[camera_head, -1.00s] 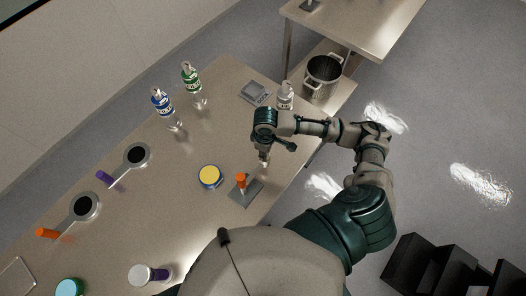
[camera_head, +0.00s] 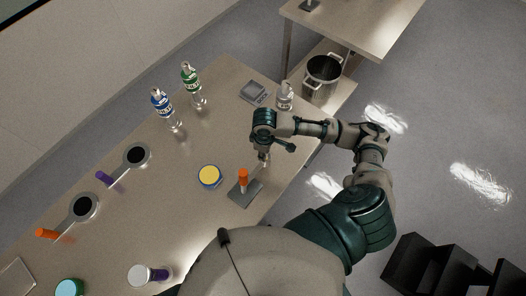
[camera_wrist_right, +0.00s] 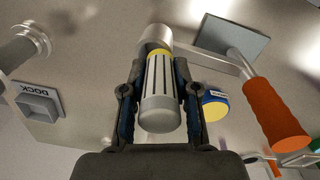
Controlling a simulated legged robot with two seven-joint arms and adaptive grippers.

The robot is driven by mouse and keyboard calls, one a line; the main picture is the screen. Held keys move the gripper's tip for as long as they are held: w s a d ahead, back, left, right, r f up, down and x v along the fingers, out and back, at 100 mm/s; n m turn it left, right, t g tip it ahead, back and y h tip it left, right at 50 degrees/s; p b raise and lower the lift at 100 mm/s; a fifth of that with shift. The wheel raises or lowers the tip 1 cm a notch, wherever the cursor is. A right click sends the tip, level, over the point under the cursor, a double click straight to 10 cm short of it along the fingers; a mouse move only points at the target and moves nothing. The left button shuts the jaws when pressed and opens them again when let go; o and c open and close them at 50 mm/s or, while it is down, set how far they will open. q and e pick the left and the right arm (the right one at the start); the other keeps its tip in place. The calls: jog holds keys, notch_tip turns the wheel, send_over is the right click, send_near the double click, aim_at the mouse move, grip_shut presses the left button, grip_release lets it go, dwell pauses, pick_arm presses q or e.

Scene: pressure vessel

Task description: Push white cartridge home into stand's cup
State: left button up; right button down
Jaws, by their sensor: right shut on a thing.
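The white cartridge (camera_wrist_right: 162,98), with dark stripes and a yellow band, sits between the two fingers of my right gripper (camera_wrist_right: 157,85) in the wrist view. The gripper is shut on it. The cartridge's far end meets the grey cup (camera_wrist_right: 152,36) and lines up with it; how deep it sits is hidden. The cup joins by a bar to the stand, which has a grey base plate (camera_wrist_right: 232,40) and an orange handle (camera_wrist_right: 275,112). In the head view the right gripper (camera_head: 263,158) is just beyond the stand's handle (camera_head: 243,178). My left gripper is out of view.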

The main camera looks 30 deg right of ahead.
jog(key=shift+d+f, duration=0.15)
jog(key=shift+f, duration=0.25)
jog(key=shift+a+f, duration=0.35)
jog(key=shift+f, duration=0.25)
jog(key=shift+d+f, duration=0.1)
jog(key=shift+f, duration=0.15)
jog(key=shift+d+f+b, duration=0.15)
jog(key=shift+f+b, duration=0.15)
